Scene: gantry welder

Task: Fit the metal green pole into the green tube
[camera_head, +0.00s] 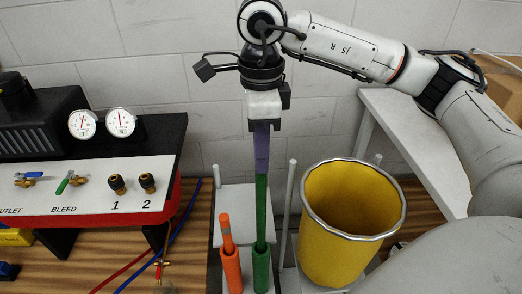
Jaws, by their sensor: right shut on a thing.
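My right gripper (262,150) points straight down near the middle of the view, with its purple-grey fingers shut on the upper end of the green pole (261,205). The pole hangs upright below the fingers. The green tube (262,272) stands directly below, and the pole's lower end meets its mouth in the picture. How deep the end sits in the tube is hidden. My left gripper is not in view.
An orange tube (232,272) holding an orange pole (226,232) stands just left of the green tube. A yellow bin (347,215) with a metal rim stands close on the right. A gauge panel (85,183) with valves and hoses is at left. A white table (420,140) is behind right.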

